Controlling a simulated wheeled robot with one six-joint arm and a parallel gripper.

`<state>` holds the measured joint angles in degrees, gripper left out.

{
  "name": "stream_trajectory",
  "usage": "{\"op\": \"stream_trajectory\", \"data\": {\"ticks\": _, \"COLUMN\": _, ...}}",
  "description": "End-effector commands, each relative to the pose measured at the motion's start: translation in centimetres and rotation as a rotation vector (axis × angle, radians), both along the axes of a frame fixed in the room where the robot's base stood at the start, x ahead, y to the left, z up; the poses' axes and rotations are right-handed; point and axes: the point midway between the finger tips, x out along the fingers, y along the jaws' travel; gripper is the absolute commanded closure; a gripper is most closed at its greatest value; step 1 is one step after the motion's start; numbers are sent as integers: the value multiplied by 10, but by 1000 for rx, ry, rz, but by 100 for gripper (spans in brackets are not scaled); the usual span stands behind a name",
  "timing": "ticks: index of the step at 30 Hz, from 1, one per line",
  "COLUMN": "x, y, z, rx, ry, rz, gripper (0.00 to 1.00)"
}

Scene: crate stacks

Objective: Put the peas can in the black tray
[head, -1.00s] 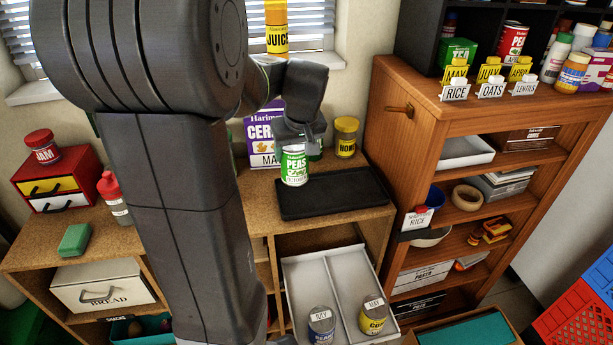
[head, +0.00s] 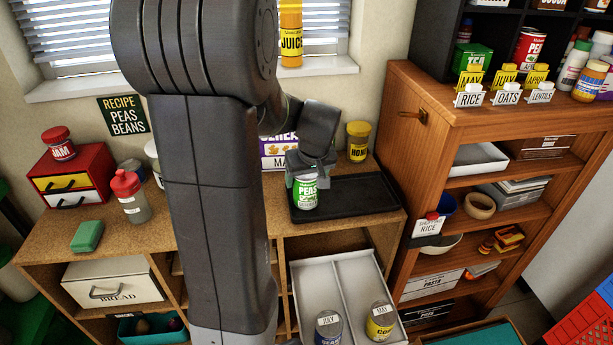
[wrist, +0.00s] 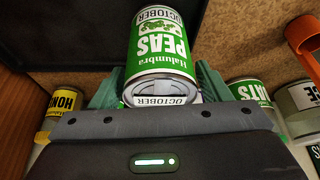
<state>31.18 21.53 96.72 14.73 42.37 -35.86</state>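The peas can (head: 306,193) is green and white, upright at the left end of the black tray (head: 362,198). My gripper (head: 311,172) reaches it from above and behind. In the wrist view the can (wrist: 160,55) shows an OCTOBER label on its lid and sits between both fingers of my gripper (wrist: 160,88), which look closed on its sides. The black tray (wrist: 70,35) is beside and beyond it there. Whether the can's base touches the tray floor cannot be told.
A honey jar (head: 358,142) and a cereal box (head: 278,150) stand behind the tray. The tray's right part is empty. A wooden shelf unit (head: 420,150) rises at the right. A pulled-out white drawer (head: 335,270) with two cans is below.

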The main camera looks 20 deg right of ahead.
Motion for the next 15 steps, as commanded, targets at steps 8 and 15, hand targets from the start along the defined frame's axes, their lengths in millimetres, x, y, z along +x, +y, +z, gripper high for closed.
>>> {"op": "stream_trajectory", "data": {"ticks": 8, "x": 0, "y": 0, "z": 1, "rx": 0, "ry": 0, "rz": 0, "gripper": 17}}
{"op": "stream_trajectory", "data": {"ticks": 15, "x": -3, "y": 0, "z": 13, "rx": -3, "ry": -4, "rz": 0, "gripper": 17}}
